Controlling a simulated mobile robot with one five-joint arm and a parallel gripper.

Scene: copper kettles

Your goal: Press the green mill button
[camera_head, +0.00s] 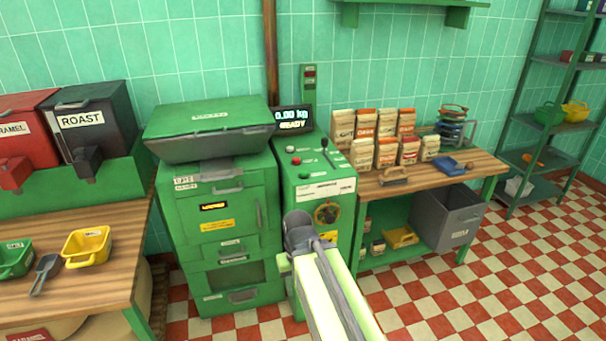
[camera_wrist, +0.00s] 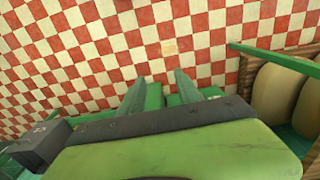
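The green mill (camera_head: 222,215) stands against the tiled wall in the head view. I cannot make out a green button against the green panel. A display (camera_head: 292,118) reads 0.00 kg and READY. My gripper (camera_head: 298,229) is in front of the cabinet, low and apart from the panel top. In the wrist view, its two green fingers (camera_wrist: 160,77) are spread with nothing between them.
A wooden bench (camera_head: 415,180) with several paper bags stands right of the cabinet, a grey crate (camera_head: 448,215) under it. The left counter (camera_head: 95,290) holds a yellow tub (camera_head: 87,247) and a scoop (camera_head: 43,274). The checkered floor (camera_head: 500,275) is clear at front right.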

